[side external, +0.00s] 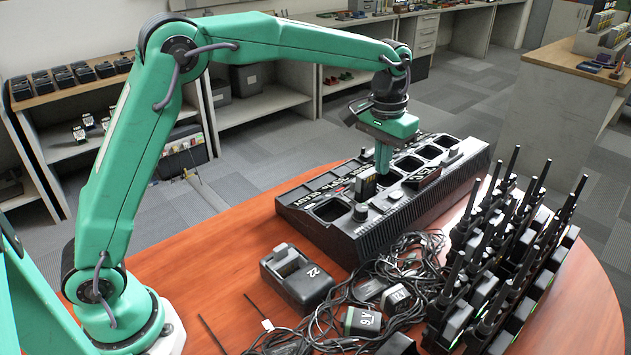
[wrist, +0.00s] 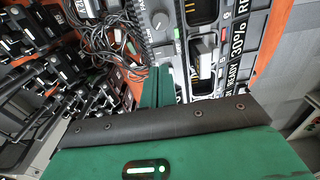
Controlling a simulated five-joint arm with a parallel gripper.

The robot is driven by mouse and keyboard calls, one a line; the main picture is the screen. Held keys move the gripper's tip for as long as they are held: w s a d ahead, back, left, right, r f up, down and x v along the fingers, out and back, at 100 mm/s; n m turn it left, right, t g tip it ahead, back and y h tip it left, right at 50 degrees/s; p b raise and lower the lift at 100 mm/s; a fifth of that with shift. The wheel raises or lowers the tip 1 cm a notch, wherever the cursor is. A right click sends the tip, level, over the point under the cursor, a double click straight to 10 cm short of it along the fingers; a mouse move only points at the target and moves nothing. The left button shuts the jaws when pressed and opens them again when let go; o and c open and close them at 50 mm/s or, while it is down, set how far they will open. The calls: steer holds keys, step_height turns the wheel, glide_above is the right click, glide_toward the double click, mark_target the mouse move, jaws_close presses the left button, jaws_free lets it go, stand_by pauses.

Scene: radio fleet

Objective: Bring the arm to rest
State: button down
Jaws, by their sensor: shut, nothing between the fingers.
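My green arm reaches over the round wooden table from the left in the side view. My gripper (side external: 383,158) points down with its fingers shut and empty, over the middle of the black multi-bay charger (side external: 345,240). In the wrist view my gripper (wrist: 158,80) shows as two green fingers together, beside the charger (wrist: 235,60). A dark radio or battery (side external: 365,187) stands in a charger bay close to the fingertips. I cannot tell whether the fingers touch anything.
Several radios with upright antennas (side external: 500,250) stand in rows at the right. Bare table (side external: 215,260) lies between my base and the charger.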

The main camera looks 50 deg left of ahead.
steer(key=s+a+r+t, duration=0.1)
steer(key=s+a+r, duration=0.3)
steer(key=s+r, duration=0.25)
steer(key=s+a+f+t, duration=0.1)
steer(key=s+a+t, duration=0.1)
steer(key=s, duration=0.9)
steer(key=s+a+f+t, duration=0.2)
steer(key=s+a, duration=0.2)
steer(key=s, duration=0.8)
steer(key=shift+a, duration=0.25)
